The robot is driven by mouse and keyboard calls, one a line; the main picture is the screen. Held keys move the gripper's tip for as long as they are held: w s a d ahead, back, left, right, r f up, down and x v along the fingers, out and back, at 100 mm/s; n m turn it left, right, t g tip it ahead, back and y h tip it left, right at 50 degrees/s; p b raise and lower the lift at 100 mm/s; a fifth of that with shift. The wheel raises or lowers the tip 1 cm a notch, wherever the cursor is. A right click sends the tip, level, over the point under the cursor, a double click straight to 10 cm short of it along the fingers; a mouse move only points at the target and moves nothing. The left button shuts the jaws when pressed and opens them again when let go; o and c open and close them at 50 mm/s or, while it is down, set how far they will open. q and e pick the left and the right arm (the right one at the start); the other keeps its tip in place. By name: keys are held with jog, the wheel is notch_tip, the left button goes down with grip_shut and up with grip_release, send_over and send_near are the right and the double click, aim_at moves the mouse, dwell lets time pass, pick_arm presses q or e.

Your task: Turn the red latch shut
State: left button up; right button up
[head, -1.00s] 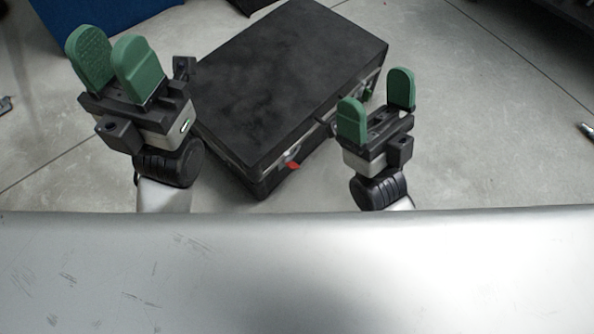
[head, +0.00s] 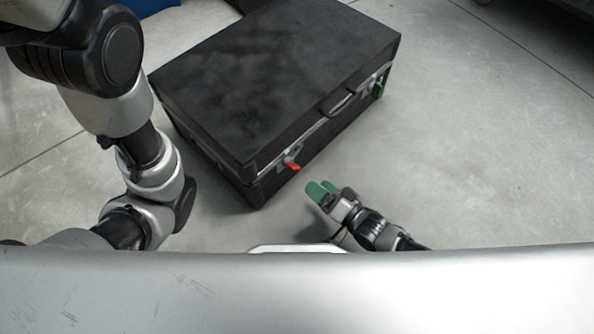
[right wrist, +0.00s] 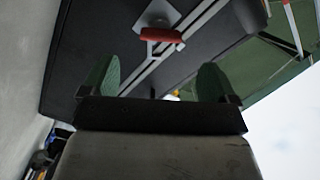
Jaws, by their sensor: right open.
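A black case (head: 270,75) lies on the floor with its lid down. The red latch (head: 291,166) is on its front side near the left corner and sticks out from its metal plate. It also shows in the right wrist view (right wrist: 161,35), as a red bar across the seam strip. My right gripper (head: 318,189) is low in front of the case, a short way below and right of the red latch. In the right wrist view the green fingers (right wrist: 158,80) are apart and empty, with the latch ahead between them. My left arm shows at left, but its gripper is hidden.
A green latch (head: 378,90) sits at the right end of the same front side, and a dark handle (head: 341,102) is between the latches. The grey floor (head: 480,150) right of the case is clear. My left arm's links stand close to the case's left side.

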aim_at(298, 170)
jog(key=b+x, duration=0.3)
jog(key=x, duration=0.5)
jog(key=shift+w+a+b, duration=0.1)
jog(key=shift+a+b, duration=0.1)
jog(key=shift+b, duration=0.15)
jog(key=c, duration=0.9)
